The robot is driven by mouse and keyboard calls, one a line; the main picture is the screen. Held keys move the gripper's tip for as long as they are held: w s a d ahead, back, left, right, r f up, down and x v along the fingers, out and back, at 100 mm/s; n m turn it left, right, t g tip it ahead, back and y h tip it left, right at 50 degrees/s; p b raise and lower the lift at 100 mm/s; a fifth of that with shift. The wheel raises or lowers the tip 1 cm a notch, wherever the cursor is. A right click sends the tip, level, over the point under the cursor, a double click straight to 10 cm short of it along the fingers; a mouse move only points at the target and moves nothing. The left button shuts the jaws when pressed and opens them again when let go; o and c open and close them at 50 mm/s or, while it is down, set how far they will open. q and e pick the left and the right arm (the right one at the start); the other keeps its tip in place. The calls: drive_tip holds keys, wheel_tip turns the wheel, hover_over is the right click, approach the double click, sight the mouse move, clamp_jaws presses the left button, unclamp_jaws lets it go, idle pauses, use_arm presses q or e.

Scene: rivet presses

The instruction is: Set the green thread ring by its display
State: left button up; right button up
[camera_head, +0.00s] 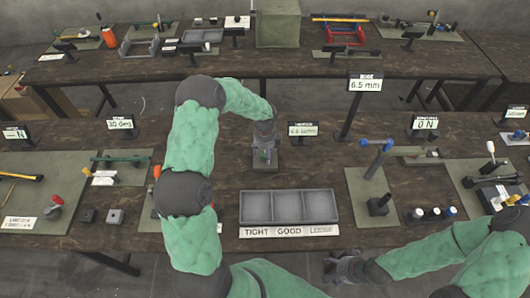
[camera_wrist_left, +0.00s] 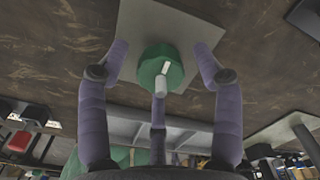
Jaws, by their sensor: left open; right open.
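The green thread ring (camera_wrist_left: 160,68) lies on a small grey plate (camera_wrist_left: 150,20) in the left wrist view, with a pale pin-like part across its middle. My left gripper (camera_head: 264,155) reaches down over it on the far part of the near bench. Its purple fingers (camera_wrist_left: 160,60) are open around the ring; I cannot tell whether they touch it. In the head view the ring is mostly hidden by the fingers. A small display (camera_head: 303,130) stands just right of the gripper. My right gripper (camera_head: 345,268) is open and empty at the bench's front edge.
A grey three-compartment tray (camera_head: 242,207) with a label strip (camera_head: 288,231) stands in front of my left gripper. A tall display reading 6.5 mm (camera_head: 365,85) stands behind right. A blue-handled press (camera_head: 377,165) is to the right. Bare bench lies between the tray and the displays.

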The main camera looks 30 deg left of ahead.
use_arm(q)
drive_tip(key=c, duration=1.1)
drive_tip(key=shift+n, duration=0.4)
drive_tip(key=shift+c, duration=0.2)
